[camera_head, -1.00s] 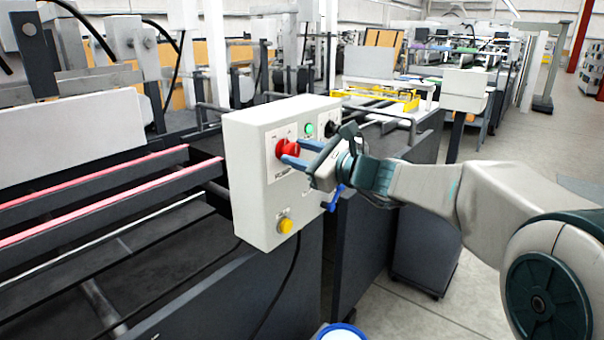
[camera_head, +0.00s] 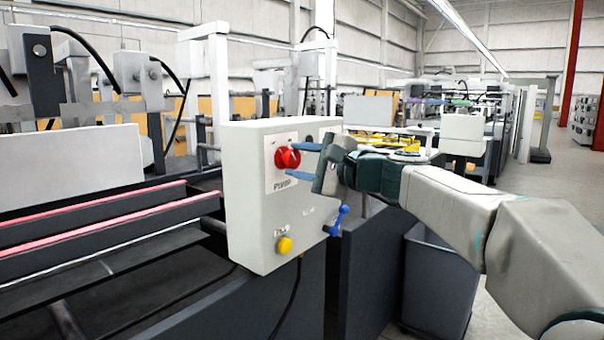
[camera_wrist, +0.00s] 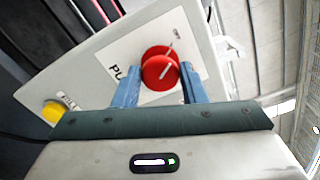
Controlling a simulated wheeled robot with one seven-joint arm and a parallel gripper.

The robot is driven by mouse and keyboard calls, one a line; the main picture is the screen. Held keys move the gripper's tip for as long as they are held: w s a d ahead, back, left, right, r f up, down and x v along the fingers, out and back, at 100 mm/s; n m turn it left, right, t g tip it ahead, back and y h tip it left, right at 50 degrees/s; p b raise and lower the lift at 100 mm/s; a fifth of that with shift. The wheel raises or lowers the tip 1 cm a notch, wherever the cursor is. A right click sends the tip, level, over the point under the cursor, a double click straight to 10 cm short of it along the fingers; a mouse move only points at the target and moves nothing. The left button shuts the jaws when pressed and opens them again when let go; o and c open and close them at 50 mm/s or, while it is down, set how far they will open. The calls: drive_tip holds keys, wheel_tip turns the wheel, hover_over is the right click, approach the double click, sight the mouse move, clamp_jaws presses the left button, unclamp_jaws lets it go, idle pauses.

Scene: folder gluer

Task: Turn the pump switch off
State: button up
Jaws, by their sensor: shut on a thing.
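The pump switch is a round red knob (camera_head: 288,158) on a white plate lettered PUMP, on the front of a pale control box (camera_head: 245,200). In the wrist view the red knob (camera_wrist: 160,70) shows a white line on its face and sits between my two blue fingers. My gripper (camera_head: 291,161) reaches in from the right, one finger above the other, and is shut on the knob. In the wrist view my gripper (camera_wrist: 161,78) covers the knob's lower surroundings.
A yellow button (camera_head: 284,245) is lower on the same box, and a blue handle (camera_head: 338,220) is at its right edge. Dark rails with red strips (camera_head: 110,212) run at the left. A grey bin (camera_head: 440,285) stands on the floor below my arm.

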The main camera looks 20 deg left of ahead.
drive_tip(key=shift+f+n, duration=0.15)
drive_tip(key=shift+n, duration=0.15)
drive_tip(key=o, duration=1)
drive_tip(key=shift+c, duration=0.2)
drive_tip(key=v, duration=1.4)
drive_tip(key=shift+a, duration=0.1)
